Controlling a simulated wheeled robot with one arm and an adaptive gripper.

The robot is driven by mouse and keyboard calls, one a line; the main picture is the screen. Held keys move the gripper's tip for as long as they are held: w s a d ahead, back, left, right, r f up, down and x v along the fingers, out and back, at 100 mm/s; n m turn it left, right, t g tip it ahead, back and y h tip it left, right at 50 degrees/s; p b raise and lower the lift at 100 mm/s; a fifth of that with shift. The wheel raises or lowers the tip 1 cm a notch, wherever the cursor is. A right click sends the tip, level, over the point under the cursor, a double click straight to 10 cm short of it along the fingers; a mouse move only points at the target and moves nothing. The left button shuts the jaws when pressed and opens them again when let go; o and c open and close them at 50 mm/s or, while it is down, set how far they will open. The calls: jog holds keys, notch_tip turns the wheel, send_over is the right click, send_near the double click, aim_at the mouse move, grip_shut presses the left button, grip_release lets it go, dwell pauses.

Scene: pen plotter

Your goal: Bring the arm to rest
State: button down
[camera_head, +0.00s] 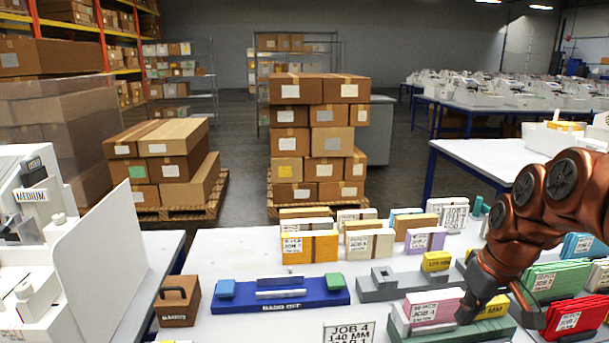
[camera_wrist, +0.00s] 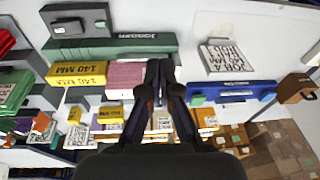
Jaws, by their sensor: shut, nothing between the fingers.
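My copper-coloured arm (camera_head: 560,190) reaches in from the right edge of the head view, bent and pointing down over the white table. My gripper (camera_head: 466,316) is low, in front of the pink-fronted card stack (camera_head: 430,308). In the wrist view the dark fingertips of my gripper (camera_wrist: 160,72) are together with nothing between them. They overlap the picture of the pink stack (camera_wrist: 125,74) and the green jogger holder (camera_wrist: 110,47). Whether they touch either cannot be told.
A blue stand marked "BAND OFF" (camera_head: 282,294), a brown bands box (camera_head: 178,302) and a job card (camera_head: 349,332) are left of my gripper. Red folders (camera_head: 575,318) and green folders (camera_head: 556,277) crowd its right. A grey holder (camera_head: 400,285) stands behind. Bare tabletop shows around the job card.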

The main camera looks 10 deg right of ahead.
jog(key=s+a+g+p, duration=0.25)
jog(key=s+a, duration=0.45)
jog(key=a, duration=0.5)
jog(key=s+a+p, duration=0.1)
jog(key=s+a, duration=0.1)
jog(key=s, duration=0.4)
jog(key=s+a+f+g+h+p, duration=0.1)
jog(key=s+a+p, duration=0.1)
jog(key=s, duration=0.5)
jog(key=shift+a+f+m, duration=0.3)
jog(key=shift+a+m, duration=0.1)
jog(key=shift+a, duration=0.25)
jog(key=shift+g, duration=0.25)
